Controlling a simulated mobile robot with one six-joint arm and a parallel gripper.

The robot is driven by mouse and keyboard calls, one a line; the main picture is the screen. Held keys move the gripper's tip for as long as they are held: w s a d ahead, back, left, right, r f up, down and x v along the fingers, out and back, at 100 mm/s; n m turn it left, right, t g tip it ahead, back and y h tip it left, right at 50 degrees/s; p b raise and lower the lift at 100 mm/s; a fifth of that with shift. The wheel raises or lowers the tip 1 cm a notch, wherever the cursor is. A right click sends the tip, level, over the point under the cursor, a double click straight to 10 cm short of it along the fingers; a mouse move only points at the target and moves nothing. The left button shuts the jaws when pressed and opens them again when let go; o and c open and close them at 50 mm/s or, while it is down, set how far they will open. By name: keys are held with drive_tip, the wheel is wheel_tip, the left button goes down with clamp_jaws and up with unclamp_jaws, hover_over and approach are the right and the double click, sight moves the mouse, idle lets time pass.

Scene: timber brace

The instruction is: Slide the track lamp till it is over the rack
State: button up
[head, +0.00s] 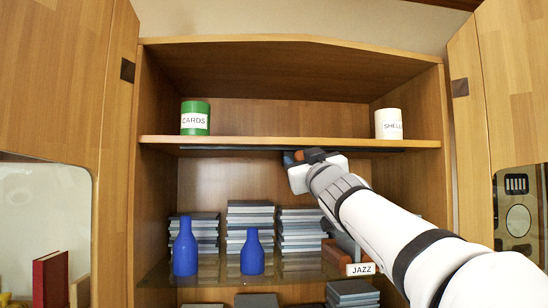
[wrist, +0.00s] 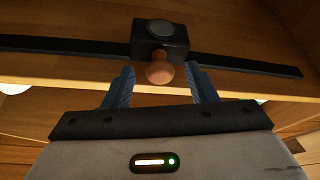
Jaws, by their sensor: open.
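The track lamp (wrist: 160,40) is a black block with a round grey lens and a wooden knob (wrist: 159,73). It sits on a dark rail (wrist: 60,46) under the upper shelf; the rail also shows in the head view (head: 230,149). My gripper (wrist: 160,82) is open, its two blue fingers on either side of the knob, with gaps visible. In the head view my gripper (head: 300,157) is under the shelf, right of centre, largely hiding the lamp. A reddish-brown rack-like thing (head: 333,252) with a JAZZ label (head: 360,269) is on the glass shelf, lower right, partly hidden by my arm.
A green CARDS tin (head: 195,118) and a white SHELLS tin (head: 388,124) stand on the upper shelf (head: 290,142). Two blue bottles (head: 185,252) and stacks of cases (head: 250,215) stand on the glass shelf. Cabinet doors (head: 60,80) stand open at both sides.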

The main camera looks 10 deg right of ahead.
drive_tip(key=shift+w+r, duration=0.1)
drive_tip(key=shift+w, duration=0.25)
drive_tip(key=shift+c, duration=0.4)
clamp_jaws()
drive_tip(key=shift+d+r+p, duration=0.1)
drive_tip(key=shift+d+p, duration=0.05)
drive_tip(key=shift+p, duration=0.15)
